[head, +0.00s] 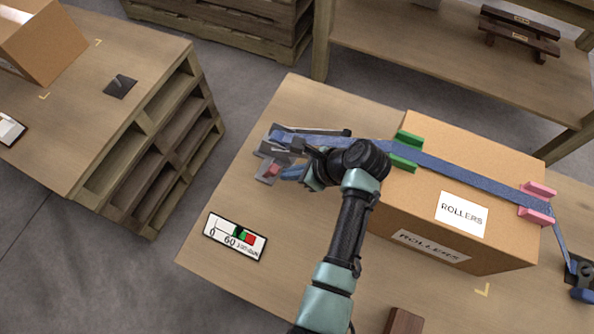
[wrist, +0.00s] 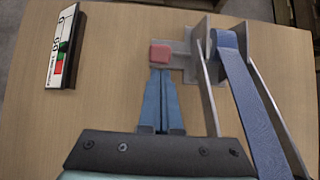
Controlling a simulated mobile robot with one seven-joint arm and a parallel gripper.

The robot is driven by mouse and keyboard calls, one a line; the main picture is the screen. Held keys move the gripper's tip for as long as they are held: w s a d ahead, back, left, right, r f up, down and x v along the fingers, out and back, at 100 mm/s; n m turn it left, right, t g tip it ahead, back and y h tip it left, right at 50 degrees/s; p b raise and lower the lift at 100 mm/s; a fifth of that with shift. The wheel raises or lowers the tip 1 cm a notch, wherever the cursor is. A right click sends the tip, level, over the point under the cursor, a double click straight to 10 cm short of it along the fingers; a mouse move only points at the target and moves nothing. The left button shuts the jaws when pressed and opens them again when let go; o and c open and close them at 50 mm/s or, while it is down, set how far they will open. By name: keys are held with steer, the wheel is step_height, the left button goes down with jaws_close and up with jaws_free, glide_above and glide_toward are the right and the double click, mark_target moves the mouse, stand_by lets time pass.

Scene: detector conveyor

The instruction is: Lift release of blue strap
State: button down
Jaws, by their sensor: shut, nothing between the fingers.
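The blue strap (head: 470,180) runs over a cardboard box labelled ROLLERS (head: 385,225) and down to a grey metal ratchet buckle (head: 266,178) on the table at its left. In the wrist view the strap (wrist: 246,100) passes between the buckle's grey side plates (wrist: 206,88). A red release tab (wrist: 160,54) sits on the buckle's left part. My gripper (wrist: 160,72) is shut, its blue fingers pointing at the tab with tips right at its near edge; I cannot tell if they touch. In the head view my gripper (head: 284,174) is partly hidden by my wrist.
Green (head: 407,139) and pink (head: 538,205) corner guards sit under the strap on the box. A gauge card (head: 235,237) lies left of my arm, a brown block (head: 404,320) near the front. A blue-black strap fitting (head: 580,278) is at right.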

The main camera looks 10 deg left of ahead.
steer(key=shift+r, duration=0.1)
stand_by(0.3)
steer(key=shift+a+r+p, duration=0.15)
steer(key=shift+r+p, duration=0.05)
steer(key=shift+p, duration=0.6)
steer(key=shift+a+h, duration=0.1)
steer(key=shift+h, duration=0.3)
